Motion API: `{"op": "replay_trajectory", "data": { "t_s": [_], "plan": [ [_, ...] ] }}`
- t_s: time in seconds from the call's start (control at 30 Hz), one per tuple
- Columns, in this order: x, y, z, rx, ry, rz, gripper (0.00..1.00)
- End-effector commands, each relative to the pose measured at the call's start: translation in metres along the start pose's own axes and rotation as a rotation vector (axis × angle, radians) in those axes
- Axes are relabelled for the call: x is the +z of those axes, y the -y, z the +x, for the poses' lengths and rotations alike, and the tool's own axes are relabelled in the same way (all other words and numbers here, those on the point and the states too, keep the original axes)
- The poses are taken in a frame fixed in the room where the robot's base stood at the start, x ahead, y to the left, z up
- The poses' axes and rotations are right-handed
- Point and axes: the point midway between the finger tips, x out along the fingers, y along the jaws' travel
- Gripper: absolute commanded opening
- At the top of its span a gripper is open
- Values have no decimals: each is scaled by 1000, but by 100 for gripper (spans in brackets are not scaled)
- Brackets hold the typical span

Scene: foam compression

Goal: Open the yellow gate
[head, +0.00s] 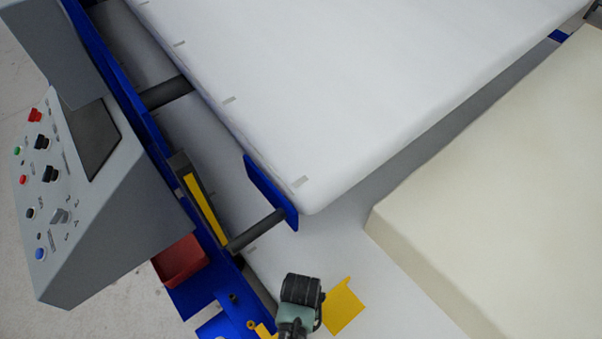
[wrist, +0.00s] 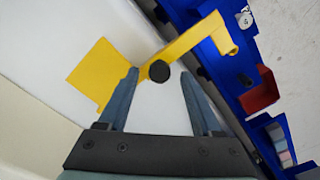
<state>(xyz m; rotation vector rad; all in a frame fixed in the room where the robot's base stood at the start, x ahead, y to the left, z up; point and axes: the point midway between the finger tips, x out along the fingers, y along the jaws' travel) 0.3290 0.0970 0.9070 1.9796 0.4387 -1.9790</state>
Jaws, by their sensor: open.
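The yellow gate (head: 343,307) is partly behind my arm at the bottom of the head view. In the wrist view the gate (wrist: 97,72) shows a flat plate at left and a bar running up right to a hinge end at the blue frame. A round black knob (wrist: 159,71) sits by the bar. My gripper (wrist: 158,73) is open, its two fingers apart with the knob between their tips in the picture; I cannot tell whether they touch it. In the head view the wrist of my gripper (head: 297,315) hides the middle of the gate, and the fingers are not clear.
A blue frame rail (head: 130,100) runs along the left, with a red bin (head: 181,261) and a grey control panel (head: 90,200) beside it. A large white foam block (head: 350,80) lies above the gate. A cream block (head: 510,190) is at right.

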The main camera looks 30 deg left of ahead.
Motion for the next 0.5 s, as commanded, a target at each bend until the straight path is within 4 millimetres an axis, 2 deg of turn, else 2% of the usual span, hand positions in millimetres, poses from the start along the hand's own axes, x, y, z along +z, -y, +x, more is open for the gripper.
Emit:
{"op": "replay_trajectory", "data": {
  "t_s": [0.2, 0.5],
  "plan": [
    [0, 0, 13, 0, 0, 0, 66],
    [0, 0, 14, 0, -1, 0, 66]
  ]
}}
